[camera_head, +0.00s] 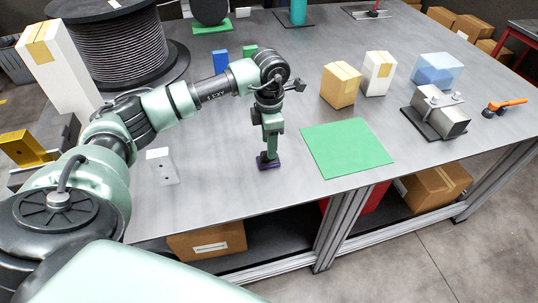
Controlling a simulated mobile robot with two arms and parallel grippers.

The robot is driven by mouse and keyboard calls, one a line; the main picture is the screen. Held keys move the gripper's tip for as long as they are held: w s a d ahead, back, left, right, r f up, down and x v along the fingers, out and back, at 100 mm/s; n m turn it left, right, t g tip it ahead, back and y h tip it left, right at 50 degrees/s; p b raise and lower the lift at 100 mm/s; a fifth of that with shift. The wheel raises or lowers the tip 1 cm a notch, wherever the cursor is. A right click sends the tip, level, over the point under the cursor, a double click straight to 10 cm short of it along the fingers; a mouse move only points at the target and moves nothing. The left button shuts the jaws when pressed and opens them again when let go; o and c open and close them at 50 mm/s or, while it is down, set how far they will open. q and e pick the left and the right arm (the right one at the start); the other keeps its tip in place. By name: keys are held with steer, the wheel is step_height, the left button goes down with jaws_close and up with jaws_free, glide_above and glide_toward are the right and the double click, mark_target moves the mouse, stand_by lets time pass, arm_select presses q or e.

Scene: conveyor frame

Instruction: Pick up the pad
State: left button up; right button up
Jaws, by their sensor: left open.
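A small dark purple pad (268,165) lies on the grey table near its front edge. My left gripper (269,154) points straight down right over it, with the fingertips at or very near the pad. The gripper is open, and its fingers partly hide the pad. I cannot tell whether the fingers touch it. My right gripper is not in view.
A flat green mat (347,147) lies right of the gripper. A yellow box (340,86), white box (377,74) and metal block (436,112) stand beyond. A clear white piece (162,168) is at left. A large cable spool (115,45) stands at back left.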

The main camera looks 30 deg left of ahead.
arm_select(q)
steer(key=shift+a+f+p, duration=0.2)
steer(key=shift+f+p, duration=0.25)
steer(key=shift+f, duration=0.15)
steer(key=shift+a+f+p, duration=0.15)
steer(key=shift+f+p, duration=0.3)
steer(key=shift+f, duration=0.15)
steer(key=f, duration=0.3)
steer(key=shift+w+p, duration=0.3)
steer(key=c, duration=0.9)
steer(key=shift+r, duration=0.1)
jaws_close()
step_height(320, 180, up, 20)
steer(key=b, duration=0.5)
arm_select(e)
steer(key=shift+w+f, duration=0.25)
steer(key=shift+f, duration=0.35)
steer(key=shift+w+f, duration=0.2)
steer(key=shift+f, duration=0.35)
